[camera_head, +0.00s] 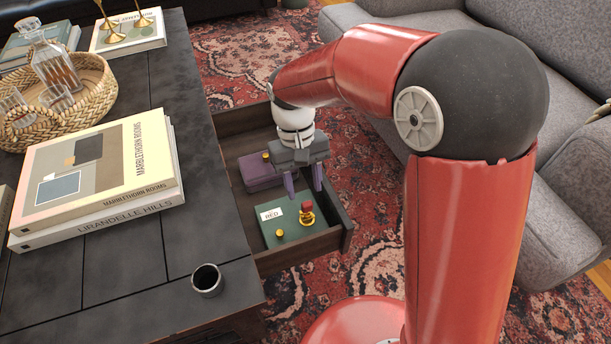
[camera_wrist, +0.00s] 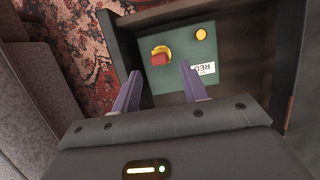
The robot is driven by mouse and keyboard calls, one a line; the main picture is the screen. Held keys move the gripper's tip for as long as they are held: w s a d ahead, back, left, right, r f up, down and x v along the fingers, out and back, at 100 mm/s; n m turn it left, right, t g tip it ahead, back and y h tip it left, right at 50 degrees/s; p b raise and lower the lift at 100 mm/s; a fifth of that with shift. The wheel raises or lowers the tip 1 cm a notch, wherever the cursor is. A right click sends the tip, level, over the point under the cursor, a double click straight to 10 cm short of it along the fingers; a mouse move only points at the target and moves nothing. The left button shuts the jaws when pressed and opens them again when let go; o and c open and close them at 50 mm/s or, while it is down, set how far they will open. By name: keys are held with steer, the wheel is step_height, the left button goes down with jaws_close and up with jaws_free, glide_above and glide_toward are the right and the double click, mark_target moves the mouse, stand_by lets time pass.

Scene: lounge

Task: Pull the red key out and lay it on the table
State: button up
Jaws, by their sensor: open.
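The red key (camera_head: 307,206) sits in a yellow ring-shaped lock on a green box labelled RED (camera_head: 270,231), inside the open drawer of the dark table (camera_head: 130,280). In the wrist view the red key (camera_wrist: 160,59) shows on the green box (camera_wrist: 178,82), beyond the fingertips and between their lines. My gripper (camera_head: 304,190) is open and empty above the drawer, just behind and above the key. Its two purple fingers (camera_wrist: 158,72) point toward the box and appear apart from the key.
A purple box (camera_head: 262,171) lies farther back in the drawer (camera_head: 335,237). On the table stand a small dark cup (camera_head: 207,281), a stack of books (camera_head: 98,180) and a wicker tray (camera_head: 88,87) with glassware. The tabletop around the cup is clear. A grey sofa (camera_head: 570,190) is at right.

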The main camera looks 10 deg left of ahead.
mark_target(306, 201)
steer(key=shift+b+x, duration=1.9)
steer(key=shift+x, duration=1.4)
steer(key=c, duration=0.7)
steer(key=o, duration=0.7)
steer(key=shift+o, duration=0.2)
